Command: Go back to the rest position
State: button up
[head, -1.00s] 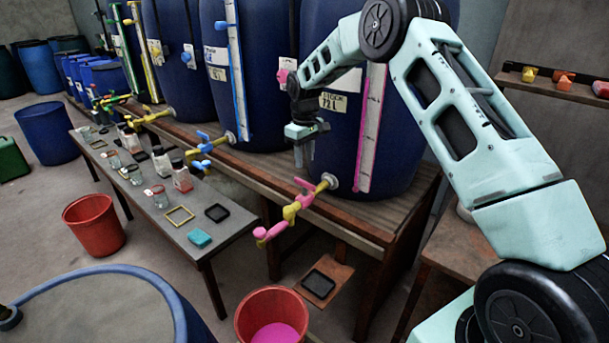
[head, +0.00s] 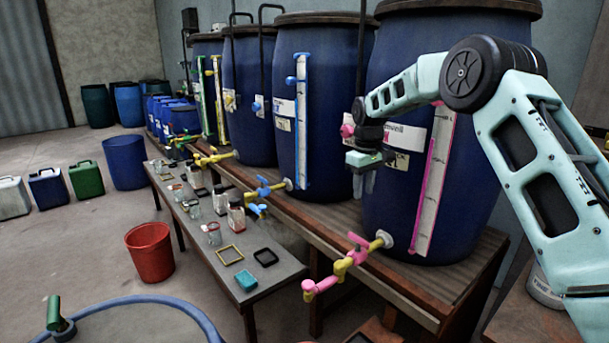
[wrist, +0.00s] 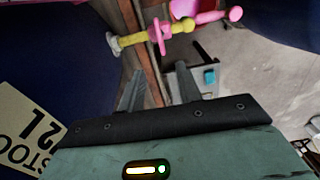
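My gripper (head: 364,182) hangs fingers down in front of the nearest blue vat (head: 470,110), above its pink and yellow tap (head: 345,265). In the wrist view, my gripper's two fingers (wrist: 158,88) stand apart with nothing between them. The tap (wrist: 165,32) shows beyond the fingertips there, apart from them. A label (wrist: 25,130) on the vat fills the lower left of the wrist view.
Several blue vats stand in a row on the wooden bench (head: 440,290). A low table (head: 200,250) with jars, a yellow frame and a teal sponge (head: 246,280) stands in front. A red bucket (head: 150,252) stands on the floor, with free floor around it.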

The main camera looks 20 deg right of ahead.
jog(key=s+a+r+n+y+p, duration=0.1)
jog(key=s+a+r, duration=0.2)
jog(key=s+a, duration=0.75)
jog(key=s+a+r+n, duration=0.1)
jog(key=s+a+r, duration=0.2)
jog(key=s+a, duration=0.7)
jog(key=s+a+f, duration=0.1)
jog(key=s, duration=1.1)
jog(key=s+a+f+n+p, duration=0.1)
jog(key=s, duration=1.1)
jog(key=shift+s+a+f, duration=0.2)
jog(key=shift+s+a, duration=0.15)
jog(key=shift+s, duration=0.05)
